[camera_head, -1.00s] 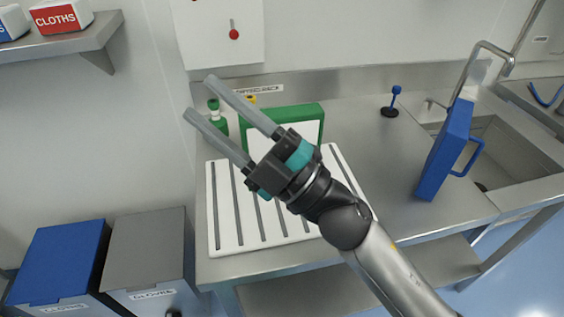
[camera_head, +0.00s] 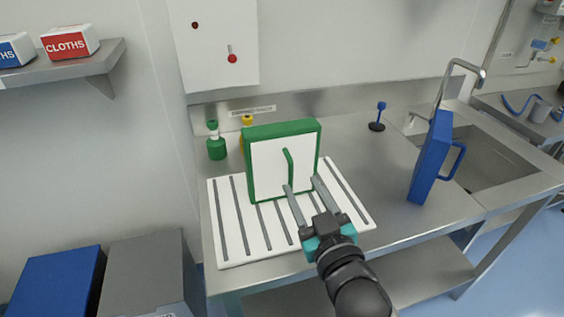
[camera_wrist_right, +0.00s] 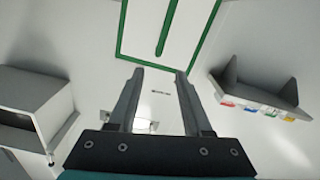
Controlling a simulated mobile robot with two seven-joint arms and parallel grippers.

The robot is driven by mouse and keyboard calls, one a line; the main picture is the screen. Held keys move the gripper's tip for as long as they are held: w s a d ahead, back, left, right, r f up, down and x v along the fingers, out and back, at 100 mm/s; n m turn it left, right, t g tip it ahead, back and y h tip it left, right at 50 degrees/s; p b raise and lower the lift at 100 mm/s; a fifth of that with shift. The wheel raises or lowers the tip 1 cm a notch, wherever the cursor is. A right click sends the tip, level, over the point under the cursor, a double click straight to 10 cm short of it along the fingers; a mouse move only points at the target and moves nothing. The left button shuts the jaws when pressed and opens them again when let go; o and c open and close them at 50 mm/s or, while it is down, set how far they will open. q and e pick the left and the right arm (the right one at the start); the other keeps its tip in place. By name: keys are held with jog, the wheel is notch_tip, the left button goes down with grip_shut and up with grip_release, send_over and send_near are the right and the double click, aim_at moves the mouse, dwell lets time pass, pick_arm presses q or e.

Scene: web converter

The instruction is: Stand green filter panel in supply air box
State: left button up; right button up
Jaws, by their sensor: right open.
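The green filter panel (camera_head: 268,168), a white panel with a green frame and a green handle (camera_head: 289,170), stands upright on the white slotted rack (camera_head: 232,247) on the steel bench. It also shows at the top of the right wrist view (camera_wrist_right: 185,25). My right gripper (camera_head: 302,187) is open and empty, its fingertips just in front of the panel's lower face, near the handle's lower end. I cannot tell whether a fingertip touches it. A blue-framed panel with a handle (camera_head: 431,158) stands by the sink. I see no clear supply air box. My left gripper is not in view.
A green bottle (camera_head: 216,146) stands behind the rack, with a yellow-topped one (camera_head: 247,120) partly hidden. A blue-knobbed stand (camera_head: 378,116) is near the back wall. The sink and tap (camera_head: 462,66) are at right. Blue (camera_head: 58,280) and grey bins (camera_head: 150,275) stand at lower left.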

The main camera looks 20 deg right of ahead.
aim_at(291, 163)
jog(key=w, duration=0.5)
jog(key=shift+w, duration=0.2)
jog(key=shift+w+f, duration=0.15)
jog(key=shift+w, duration=2.45)
grip_shut()
